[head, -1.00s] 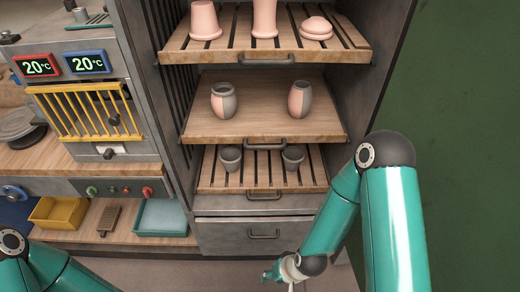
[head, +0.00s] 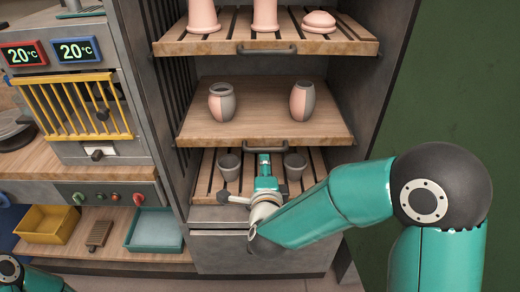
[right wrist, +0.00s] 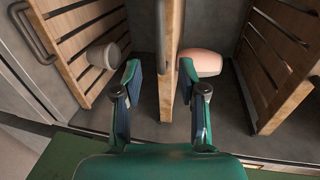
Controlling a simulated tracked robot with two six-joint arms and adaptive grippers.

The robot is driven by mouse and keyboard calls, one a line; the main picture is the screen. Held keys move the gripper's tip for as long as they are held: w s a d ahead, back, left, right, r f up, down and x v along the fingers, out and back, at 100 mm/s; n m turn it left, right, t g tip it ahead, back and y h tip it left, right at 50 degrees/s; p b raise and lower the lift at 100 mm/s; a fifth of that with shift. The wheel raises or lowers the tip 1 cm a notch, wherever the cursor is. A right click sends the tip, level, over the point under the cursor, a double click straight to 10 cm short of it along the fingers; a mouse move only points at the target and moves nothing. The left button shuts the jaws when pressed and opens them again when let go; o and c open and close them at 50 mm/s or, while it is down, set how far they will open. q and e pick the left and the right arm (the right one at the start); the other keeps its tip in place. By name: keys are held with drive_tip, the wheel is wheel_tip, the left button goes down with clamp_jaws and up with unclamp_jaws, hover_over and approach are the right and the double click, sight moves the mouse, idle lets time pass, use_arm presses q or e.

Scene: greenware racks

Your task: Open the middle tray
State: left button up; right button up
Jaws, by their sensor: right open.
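The middle tray (head: 240,133) is a solid wooden board with two two-tone pots, a left pot (head: 222,102) and a right pot (head: 302,101). Its dark handle (head: 290,145) runs along the front edge. My right gripper (head: 264,158) is just below and in front of that handle, hiding part of the lower tray. In the right wrist view the gripper (right wrist: 160,72) is open and empty, its fingers apart on either side of the handle (right wrist: 161,35) and the tray's edge (right wrist: 176,50). Contact with the handle cannot be told. My left gripper is out of view.
A slatted upper tray (head: 265,46) holds pink pieces. A slatted lower tray (head: 205,182) holds two grey cups, a left one (head: 229,167) and a right one (head: 294,166). A grey drawer (head: 215,255) is below. A kiln with a yellow grille (head: 72,108) stands left.

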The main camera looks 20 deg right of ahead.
sight(264, 151)
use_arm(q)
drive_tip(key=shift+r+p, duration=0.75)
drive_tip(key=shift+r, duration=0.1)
use_arm(e)
drive_tip(key=x, duration=1)
drive_tip(key=shift+w+d, duration=0.15)
drive_tip(key=shift+w, duration=0.15)
